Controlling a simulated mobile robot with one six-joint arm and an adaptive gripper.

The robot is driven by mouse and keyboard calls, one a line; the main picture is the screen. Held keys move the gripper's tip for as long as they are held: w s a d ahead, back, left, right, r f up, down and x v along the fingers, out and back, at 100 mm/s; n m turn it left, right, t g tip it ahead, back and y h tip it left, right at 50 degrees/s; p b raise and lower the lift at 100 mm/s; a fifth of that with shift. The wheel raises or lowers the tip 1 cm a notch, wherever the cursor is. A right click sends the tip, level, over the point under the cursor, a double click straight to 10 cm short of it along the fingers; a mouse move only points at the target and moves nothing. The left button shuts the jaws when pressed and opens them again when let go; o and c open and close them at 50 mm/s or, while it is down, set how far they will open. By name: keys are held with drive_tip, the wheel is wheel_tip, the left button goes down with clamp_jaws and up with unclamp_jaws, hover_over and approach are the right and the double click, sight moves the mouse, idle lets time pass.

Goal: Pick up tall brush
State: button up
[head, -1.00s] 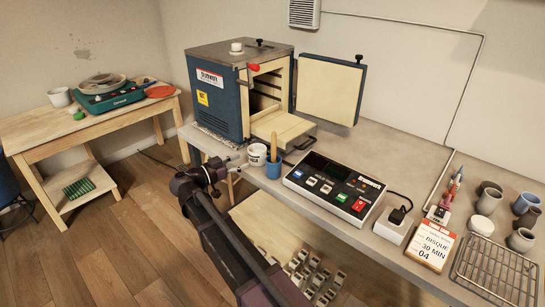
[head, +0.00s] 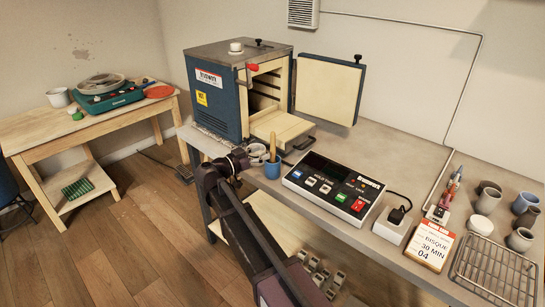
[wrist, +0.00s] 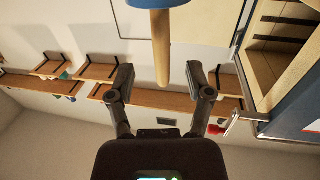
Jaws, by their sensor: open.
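The tall brush (head: 273,147) stands upright in a blue cup (head: 273,169) near the front edge of the kiln table. Only its plain wooden handle shows; its lower end is hidden in the cup. In the wrist view the brush handle (wrist: 163,45) hangs down from the blue cup (wrist: 158,3) at the top, its free end in line with the gap between my fingers. My gripper (head: 246,158) is just left of the brush in the head view. In the wrist view my gripper (wrist: 160,78) has its fingers wide apart, one on each side of the handle, and holds nothing.
A kiln (head: 218,88) with its door open stands behind the brush. A controller box (head: 335,185) sits close to the right of the cup. A white container (head: 259,147) is partly hidden behind my gripper.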

sight(273, 147)
drive_tip(key=shift+w+d, duration=0.1)
drive_tip(key=shift+d, duration=0.05)
drive_tip(key=shift+x, duration=2.5)
clamp_jaws()
